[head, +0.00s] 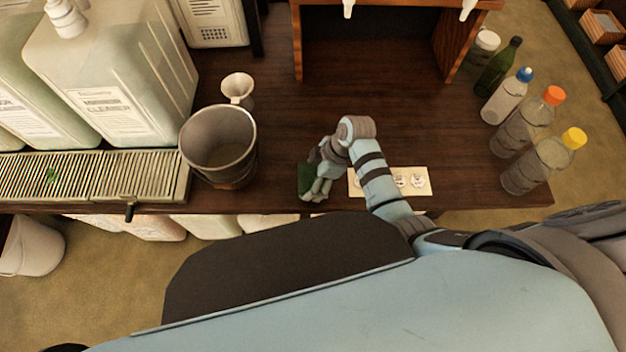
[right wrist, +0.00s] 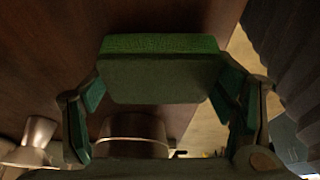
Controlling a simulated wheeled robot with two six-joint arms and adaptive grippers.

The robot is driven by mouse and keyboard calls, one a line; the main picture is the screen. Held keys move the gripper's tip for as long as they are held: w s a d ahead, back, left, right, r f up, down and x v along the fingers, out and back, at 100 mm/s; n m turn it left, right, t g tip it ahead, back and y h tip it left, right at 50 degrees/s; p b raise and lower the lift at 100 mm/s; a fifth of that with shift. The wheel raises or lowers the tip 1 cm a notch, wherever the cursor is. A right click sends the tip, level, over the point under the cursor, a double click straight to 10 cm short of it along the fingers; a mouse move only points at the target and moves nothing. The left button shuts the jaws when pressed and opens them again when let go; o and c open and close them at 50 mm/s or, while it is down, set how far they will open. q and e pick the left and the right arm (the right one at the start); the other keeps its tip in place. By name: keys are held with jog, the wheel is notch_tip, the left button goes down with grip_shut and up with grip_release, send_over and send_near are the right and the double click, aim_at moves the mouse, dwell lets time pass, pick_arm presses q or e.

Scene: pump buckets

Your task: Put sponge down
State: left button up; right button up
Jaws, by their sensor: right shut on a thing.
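A dark green sponge (head: 305,181) is at the front part of the dark wooden table, to the right of the metal bucket. My right gripper (head: 318,184) is shut on it. In the right wrist view the sponge (right wrist: 160,70) sits between the two fingers, with its brighter green layer along the top. The sponge is close to the table top (head: 280,130); I cannot tell whether it touches it. My left gripper is not in view.
A metal bucket (head: 218,150) and a small white funnel-like cup (head: 238,88) stand left of the gripper. A slatted drip tray (head: 90,177) and big cleaner jugs (head: 115,75) are further left. A white card (head: 410,181) lies right; several bottles (head: 540,165) stand at the right edge.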

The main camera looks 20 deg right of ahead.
jog(key=shift+f, duration=0.7)
jog(key=shift+r, duration=0.1)
jog(key=o, duration=1.6)
jog(key=shift+c, duration=0.2)
jog(key=p+v, duration=0.3)
jog(key=v, duration=0.9)
